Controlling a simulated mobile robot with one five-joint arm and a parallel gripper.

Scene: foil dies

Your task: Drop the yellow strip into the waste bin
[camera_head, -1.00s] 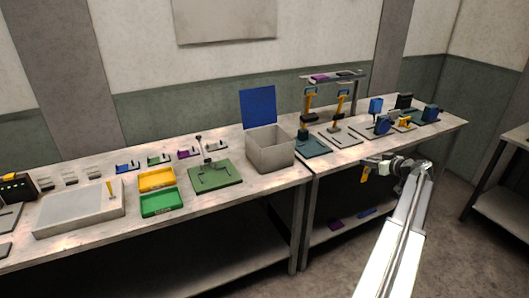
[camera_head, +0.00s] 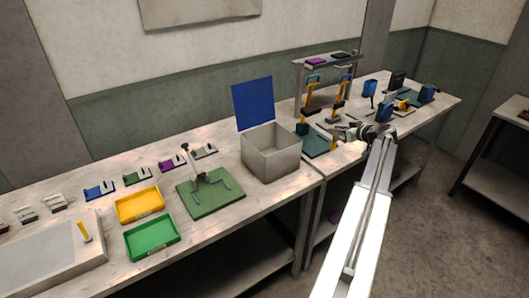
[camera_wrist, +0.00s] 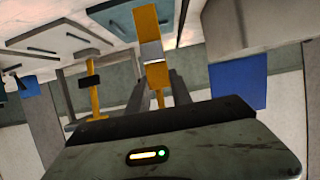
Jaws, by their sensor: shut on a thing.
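The yellow strip (camera_wrist: 145,18), with a grey band across it, is held between the two fingers of my gripper (camera_wrist: 157,77) in the wrist view. In the head view my gripper (camera_head: 343,132) is over the right part of the bench, with the strip (camera_head: 335,145) hanging below it. The waste bin appears to be the open grey box (camera_head: 272,158) with a raised blue lid (camera_head: 253,103), left of my gripper and apart from it. In the wrist view the blue lid (camera_wrist: 238,82) shows at right. The bin's floor is hidden.
A green fixture plate (camera_head: 212,199) stands left of the bin, with yellow (camera_head: 140,205) and green trays (camera_head: 152,238) beyond it. Orange-handled clamps and a raised shelf (camera_head: 328,61) stand behind my gripper. Floor right of the bench is clear.

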